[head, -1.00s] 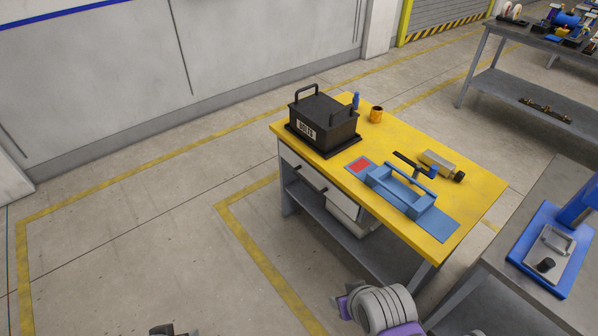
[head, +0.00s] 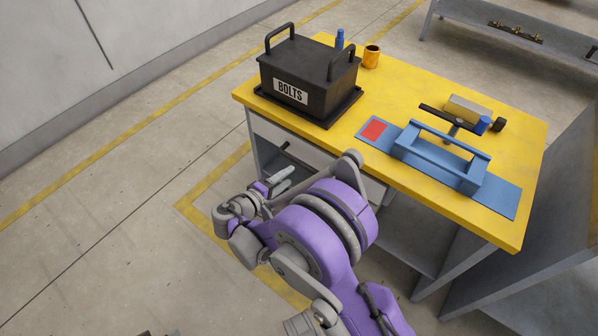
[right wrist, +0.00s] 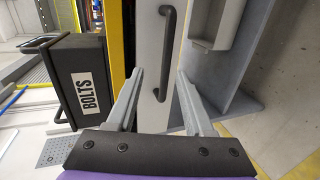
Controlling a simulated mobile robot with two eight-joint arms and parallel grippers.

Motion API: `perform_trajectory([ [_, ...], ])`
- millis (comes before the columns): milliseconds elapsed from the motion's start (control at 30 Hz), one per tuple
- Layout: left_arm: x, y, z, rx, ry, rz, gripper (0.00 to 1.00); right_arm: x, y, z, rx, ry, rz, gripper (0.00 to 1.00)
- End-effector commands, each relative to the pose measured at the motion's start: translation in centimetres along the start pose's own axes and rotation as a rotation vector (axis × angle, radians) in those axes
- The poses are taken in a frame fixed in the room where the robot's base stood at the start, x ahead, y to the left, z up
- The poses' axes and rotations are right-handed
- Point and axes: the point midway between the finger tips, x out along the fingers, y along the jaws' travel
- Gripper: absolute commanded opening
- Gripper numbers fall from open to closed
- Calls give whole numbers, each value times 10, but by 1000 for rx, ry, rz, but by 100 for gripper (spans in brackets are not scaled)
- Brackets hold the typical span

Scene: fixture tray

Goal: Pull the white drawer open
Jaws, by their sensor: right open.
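The white drawer (head: 316,160) sits under the yellow top of the workbench, its front looking flush and shut. My right arm hides part of it in the head view. In the right wrist view, the drawer front (right wrist: 149,50) carries a dark bar handle (right wrist: 169,45). My right gripper (right wrist: 160,85) is open, its two fingers on either side of the handle's near end. I cannot tell whether they touch it. In the head view, the right gripper (head: 280,182) is in front of the drawer. Only slivers, perhaps of my left gripper, show at the bottom edge.
A black BOLTS box (head: 308,75) stands on the yellow bench top (head: 400,95) above the drawer. A blue fixture tray (head: 440,160), an orange mug (head: 371,57) and a blue bottle (head: 339,39) are also there. A pale bin (right wrist: 214,22) is beside the drawer in the wrist view.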

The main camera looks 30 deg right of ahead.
Motion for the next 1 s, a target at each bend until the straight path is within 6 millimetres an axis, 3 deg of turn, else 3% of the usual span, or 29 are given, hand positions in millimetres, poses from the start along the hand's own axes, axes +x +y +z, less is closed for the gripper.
perform_trajectory([
  [33, 11, 0, 3, 0, -4, 0, 50, 4, -16, -7, -5, 2, 36, 52],
  [200, 18, 0, 5, 0, -6, 0, 50, 6, -27, -16, -10, 5, 108, 52],
  [367, 20, 0, 6, 0, -7, 0, 50, 22, -25, -16, -10, 2, 117, 52],
  [700, 30, 0, 8, 0, -10, 0, 50, 85, -18, -16, -10, 1, 115, 52],
  [1000, 34, 0, 9, 0, -11, 0, 50, 111, -14, -17, -11, 4, 114, 52],
])
